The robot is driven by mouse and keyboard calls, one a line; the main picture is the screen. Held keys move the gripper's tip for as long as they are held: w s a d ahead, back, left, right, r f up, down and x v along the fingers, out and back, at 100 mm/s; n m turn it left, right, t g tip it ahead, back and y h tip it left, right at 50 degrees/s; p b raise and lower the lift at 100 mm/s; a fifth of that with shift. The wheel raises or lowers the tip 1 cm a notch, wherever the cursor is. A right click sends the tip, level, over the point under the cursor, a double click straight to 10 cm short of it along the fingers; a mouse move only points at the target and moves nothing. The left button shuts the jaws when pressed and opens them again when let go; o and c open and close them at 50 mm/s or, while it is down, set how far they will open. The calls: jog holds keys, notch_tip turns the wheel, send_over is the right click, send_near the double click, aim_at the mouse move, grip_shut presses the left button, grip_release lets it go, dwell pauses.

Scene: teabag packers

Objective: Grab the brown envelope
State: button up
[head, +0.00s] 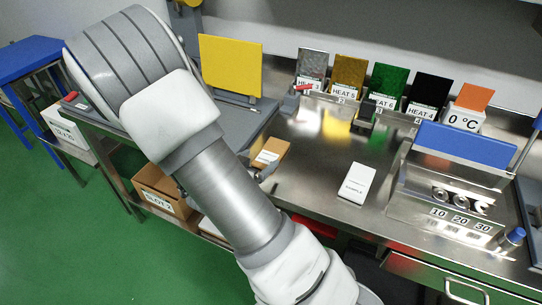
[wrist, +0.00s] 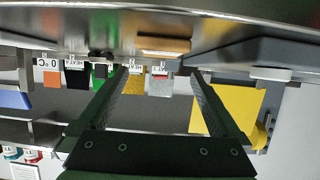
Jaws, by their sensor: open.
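The brown envelope (head: 277,146) lies on the metal bench in the head view, just right of my arm, with a white label on it. In the wrist view, which is upside down, the brown envelope (wrist: 175,44) shows edge-on at the top middle, beyond the fingertips. My gripper (wrist: 157,73) is open, its two dark fingers wide apart with nothing between them. In the head view my arm hides most of the gripper; a small grey part shows beside the envelope's lower edge. I cannot tell whether it touches.
A white card (head: 357,182) lies right of the envelope. A yellow panel (head: 231,66) stands behind a grey device. Labelled coloured cards (head: 389,87) line the bench's back. A metal rack with a blue panel (head: 465,144) stands at right. A cardboard box (head: 160,190) sits below, left.

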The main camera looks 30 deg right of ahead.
aim_at(273, 149)
jog(key=x, duration=0.8)
jog(key=shift+w+d+f+b, duration=0.1)
jog(key=shift+w+f+b, duration=0.1)
jog(key=shift+b, duration=0.15)
jog(key=shift+s, duration=0.1)
jog(key=c, duration=1.1)
